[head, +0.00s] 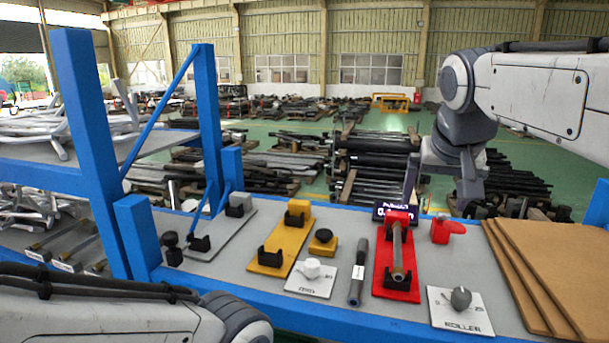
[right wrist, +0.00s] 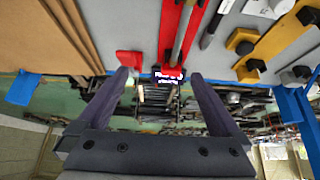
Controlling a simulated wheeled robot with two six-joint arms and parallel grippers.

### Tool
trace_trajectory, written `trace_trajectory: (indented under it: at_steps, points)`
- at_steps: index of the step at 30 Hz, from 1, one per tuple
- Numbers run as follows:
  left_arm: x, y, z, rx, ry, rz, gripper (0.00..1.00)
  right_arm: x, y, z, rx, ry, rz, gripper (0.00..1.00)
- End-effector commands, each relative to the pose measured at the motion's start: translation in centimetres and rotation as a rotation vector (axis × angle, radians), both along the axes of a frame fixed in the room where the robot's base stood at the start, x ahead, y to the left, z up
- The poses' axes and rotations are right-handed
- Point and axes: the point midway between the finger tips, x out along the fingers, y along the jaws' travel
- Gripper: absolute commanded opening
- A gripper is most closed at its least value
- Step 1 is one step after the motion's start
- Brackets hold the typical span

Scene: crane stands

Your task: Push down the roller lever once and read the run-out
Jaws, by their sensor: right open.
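A red lever-like part (head: 447,229) stands on the grey bench beside the red stand (head: 382,287), which cradles a metal rod (head: 397,250). A small dark display (head: 381,212) with lit text sits behind the stand; its text is too small to read. A dark knob (head: 461,298) sits on a white plate labelled ROLLER. My right gripper (head: 436,202) is open and empty, above and behind the red lever part. In the right wrist view its fingers (right wrist: 158,76) spread near the red lever part (right wrist: 130,60) and the display (right wrist: 170,74). My left gripper is out of view.
Brown boards (head: 555,265) lie at the right. Blue posts (head: 88,150) rise at the left.

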Motion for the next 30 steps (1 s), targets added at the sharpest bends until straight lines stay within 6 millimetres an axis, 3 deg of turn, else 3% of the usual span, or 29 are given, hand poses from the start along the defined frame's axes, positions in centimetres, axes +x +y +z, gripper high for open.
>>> trace_trajectory:
  at_steps: [11,17,23,27,30]
  points:
    - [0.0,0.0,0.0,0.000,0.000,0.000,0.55,-2.0,5.0,-4.4,0.013,0.085,0.159,1.00]
    - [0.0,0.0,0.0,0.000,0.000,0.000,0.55,-4.6,9.2,-8.3,0.019,0.163,0.307,1.00]
    - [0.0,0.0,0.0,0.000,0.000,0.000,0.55,-10.0,13.9,-13.7,0.020,0.276,0.509,1.00]
    - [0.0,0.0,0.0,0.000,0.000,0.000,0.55,-15.4,16.5,-18.1,0.011,0.373,0.674,1.00]
    - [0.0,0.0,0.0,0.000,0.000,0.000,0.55,-19.2,17.3,-20.7,-0.001,0.436,0.778,1.00]
